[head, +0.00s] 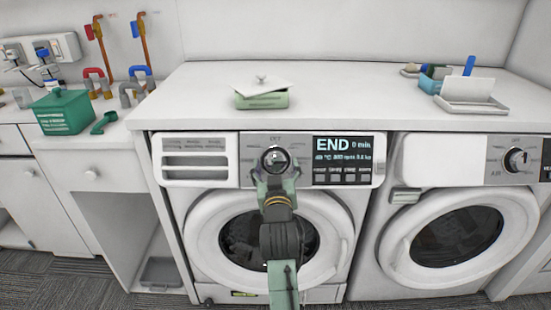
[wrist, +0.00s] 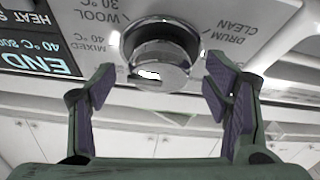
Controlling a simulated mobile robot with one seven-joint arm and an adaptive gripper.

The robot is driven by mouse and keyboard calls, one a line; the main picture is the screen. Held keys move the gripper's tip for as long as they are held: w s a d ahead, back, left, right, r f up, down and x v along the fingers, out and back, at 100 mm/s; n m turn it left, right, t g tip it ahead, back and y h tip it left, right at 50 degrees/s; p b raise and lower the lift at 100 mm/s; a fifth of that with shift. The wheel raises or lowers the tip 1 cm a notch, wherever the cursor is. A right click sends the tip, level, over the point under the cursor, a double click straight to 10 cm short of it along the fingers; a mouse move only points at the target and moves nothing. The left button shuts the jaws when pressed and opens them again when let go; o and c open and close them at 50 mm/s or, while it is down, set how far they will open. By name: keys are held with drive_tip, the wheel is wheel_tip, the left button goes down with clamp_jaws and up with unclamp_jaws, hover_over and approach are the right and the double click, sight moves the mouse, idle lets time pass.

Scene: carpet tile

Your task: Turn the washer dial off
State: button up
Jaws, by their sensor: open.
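The washer dial (head: 274,159) is a round silver knob on the front panel of the left-hand washer (head: 225,197). In the wrist view the dial (wrist: 160,52) stands out from the panel, with printed words around it such as WOOL, MIXED and DRUM CLEAN. The display (head: 343,160) right of the dial reads END and 0 min. My gripper (head: 275,180) is in front of the dial and partly covers its lower area in the head view. In the wrist view my gripper (wrist: 162,88) is open, its purple-padded fingers apart at either side of the dial's lower end, with gaps showing.
A second machine with its own dial (head: 515,160) stands to the right. A green box (head: 262,98) with a white cloth or sheet lies on the worktop (head: 330,88). A green container (head: 62,112) and pipes are at the left. A white tray (head: 470,104) is at the back right.

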drive_tip(key=shift+w, duration=0.25)
drive_tip(key=shift+s+r, duration=0.1)
drive_tip(key=shift+c, duration=0.6)
drive_tip(key=c, duration=1)
